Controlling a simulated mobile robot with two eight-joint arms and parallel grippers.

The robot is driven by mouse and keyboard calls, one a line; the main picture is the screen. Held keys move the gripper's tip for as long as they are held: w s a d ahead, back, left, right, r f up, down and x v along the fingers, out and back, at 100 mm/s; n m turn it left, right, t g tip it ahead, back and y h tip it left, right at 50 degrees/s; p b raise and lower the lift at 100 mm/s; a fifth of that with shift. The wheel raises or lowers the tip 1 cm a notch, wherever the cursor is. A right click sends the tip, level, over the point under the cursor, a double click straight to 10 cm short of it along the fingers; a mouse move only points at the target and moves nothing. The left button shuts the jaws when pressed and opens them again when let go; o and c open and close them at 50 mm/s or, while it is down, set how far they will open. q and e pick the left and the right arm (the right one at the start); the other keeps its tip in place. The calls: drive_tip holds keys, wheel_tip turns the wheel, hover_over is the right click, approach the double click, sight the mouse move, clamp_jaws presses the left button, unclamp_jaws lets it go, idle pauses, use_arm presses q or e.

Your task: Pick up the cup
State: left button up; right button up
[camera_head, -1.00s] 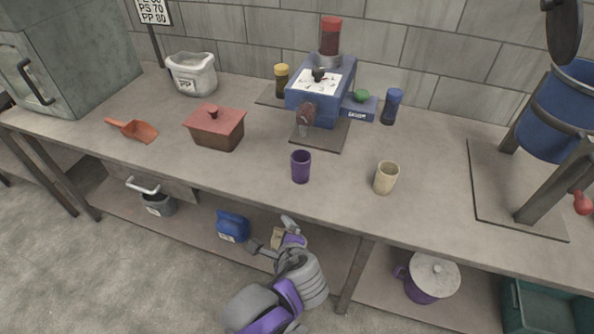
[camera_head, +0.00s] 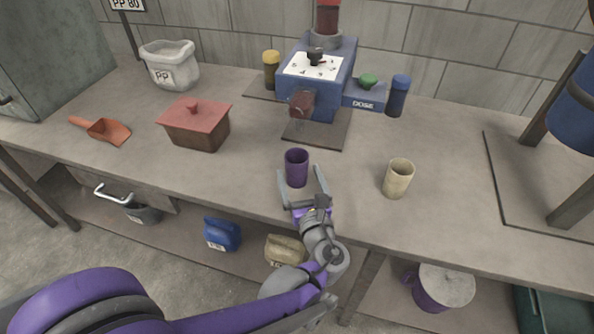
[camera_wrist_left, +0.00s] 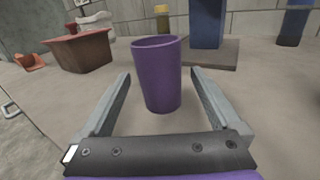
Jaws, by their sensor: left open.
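A purple cup (camera_head: 296,168) stands upright on the table near its front edge. A cream cup (camera_head: 398,179) stands upright to its right. My left gripper (camera_head: 301,181) is open at the front of the purple cup, with its fingers pointing toward it. In the left wrist view the purple cup (camera_wrist_left: 157,74) stands between and just beyond the two open fingers (camera_wrist_left: 160,80), and nothing is gripped. My right gripper is not in view.
The table (camera_head: 240,180) is clear around both cups. A blue machine (camera_head: 317,82) on a dark plate stands behind the purple cup. A blue-capped container (camera_head: 398,96) is behind the cream cup.

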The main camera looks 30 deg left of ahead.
sight(295, 161)
use_arm(q)
drive_tip(key=x, duration=0.5)
drive_tip(key=shift+s+f+b, duration=0.1)
drive_tip(key=shift+f+b, duration=0.1)
drive_tip(key=shift+b, duration=0.1)
drive_tip(key=c, duration=1.5)
drive_tip(key=shift+r, duration=0.15)
